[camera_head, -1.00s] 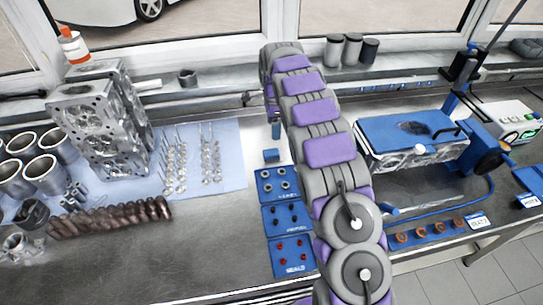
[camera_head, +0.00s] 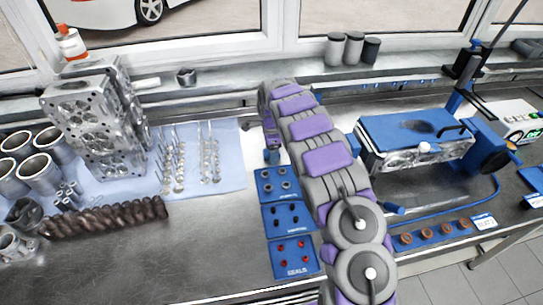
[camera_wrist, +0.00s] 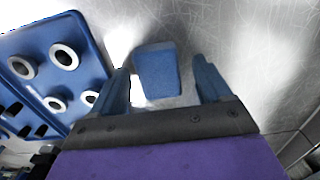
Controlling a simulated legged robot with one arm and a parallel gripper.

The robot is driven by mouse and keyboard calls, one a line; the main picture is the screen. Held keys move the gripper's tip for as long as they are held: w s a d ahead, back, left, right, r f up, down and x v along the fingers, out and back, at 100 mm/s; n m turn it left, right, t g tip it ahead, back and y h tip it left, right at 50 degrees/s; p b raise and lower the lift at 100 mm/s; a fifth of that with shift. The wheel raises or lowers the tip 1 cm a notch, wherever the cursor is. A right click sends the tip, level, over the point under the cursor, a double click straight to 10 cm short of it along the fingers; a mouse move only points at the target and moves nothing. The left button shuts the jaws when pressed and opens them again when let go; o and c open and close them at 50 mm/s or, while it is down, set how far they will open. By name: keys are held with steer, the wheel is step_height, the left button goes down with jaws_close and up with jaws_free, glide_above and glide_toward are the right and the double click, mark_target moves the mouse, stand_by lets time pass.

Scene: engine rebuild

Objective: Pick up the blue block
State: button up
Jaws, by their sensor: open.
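The blue block (camera_wrist: 158,70) lies on the metal bench top. In the wrist view it sits between my two blue fingers, near their tips, with a gap on each side. My gripper (camera_wrist: 163,72) is open and empty, pointing down over the block. In the head view the blue block (camera_head: 271,156) is small, just behind the blue parts tray, with my gripper (camera_head: 271,138) right at it; my arm hides part of this area. Whether the fingertips are level with the block's sides is hard to tell.
The blue trays with metal rings (camera_head: 264,172), dark parts and red seals run toward the front edge. In the wrist view the ring tray (camera_wrist: 88,45) is close to my left finger. Valves on a blue cloth (camera_head: 232,150) lie left; a blue-topped engine block (camera_head: 385,128) stands right.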

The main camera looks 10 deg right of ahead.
steer(key=c, duration=1.1)
steer(key=shift+r, duration=0.15)
step_height(320, 180, up, 4)
steer(key=shift+f+p, duration=0.15)
steer(key=shift+p, duration=0.55)
steer(key=shift+s+a, duration=0.6)
steer(key=shift+s, duration=0.05)
steer(key=s+a, duration=0.3)
steer(key=s+a+p, duration=0.1)
steer(key=s+a, duration=0.2)
steer(key=s+a+r+p, duration=0.1)
steer(key=s+a, duration=0.1)
steer(key=a, duration=0.1)
steer(key=shift+s, duration=0.4)
steer(key=shift+s+a, duration=0.6)
steer(key=shift+s, duration=0.05)
